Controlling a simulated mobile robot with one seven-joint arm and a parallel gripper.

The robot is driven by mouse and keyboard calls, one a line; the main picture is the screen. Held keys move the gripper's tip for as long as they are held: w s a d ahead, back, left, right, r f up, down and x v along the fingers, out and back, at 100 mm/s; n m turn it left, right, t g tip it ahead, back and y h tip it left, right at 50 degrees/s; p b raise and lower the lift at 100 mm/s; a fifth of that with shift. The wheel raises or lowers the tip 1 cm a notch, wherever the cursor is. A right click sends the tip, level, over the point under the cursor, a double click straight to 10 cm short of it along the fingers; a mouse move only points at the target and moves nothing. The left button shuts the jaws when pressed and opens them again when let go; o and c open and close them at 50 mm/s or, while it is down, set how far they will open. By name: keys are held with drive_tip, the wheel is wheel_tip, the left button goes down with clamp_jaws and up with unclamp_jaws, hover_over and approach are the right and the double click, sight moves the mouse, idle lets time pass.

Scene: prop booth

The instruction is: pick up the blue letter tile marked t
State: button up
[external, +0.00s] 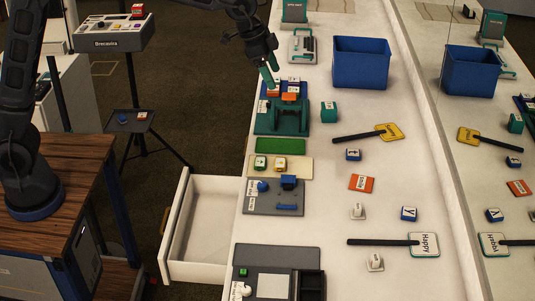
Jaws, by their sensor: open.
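A small blue letter tile (353,155) lies on the white counter, right of the middle; its dark mark looks like a t but is small. Another blue tile (409,214), marked Y, lies nearer the front and further right. My gripper (269,77) is at the top, pointing down with teal fingertips, above the green stand at the counter's left edge. It is open and appears empty. It is well apart from the t tile, up and to the left of it.
A blue bin (360,64) stands at the back. Paddle signs, yellow (389,132) and white (424,244), lie on the counter, with an orange card (361,182) between. A green stand (281,115) holds blocks. A drawer (200,228) is open. A mirror at right repeats the scene.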

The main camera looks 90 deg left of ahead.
drive_tip(key=w+a+f, duration=0.5)
drive_tip(key=w+f, duration=0.1)
drive_tip(key=w, duration=0.1)
approach(353, 152)
drive_tip(key=shift+s+x, duration=0.25)
drive_tip(key=shift+x, duration=3.95)
drive_tip(key=shift+w+d, duration=0.1)
drive_tip(key=shift+w, duration=0.05)
drive_tip(key=c, duration=1.1)
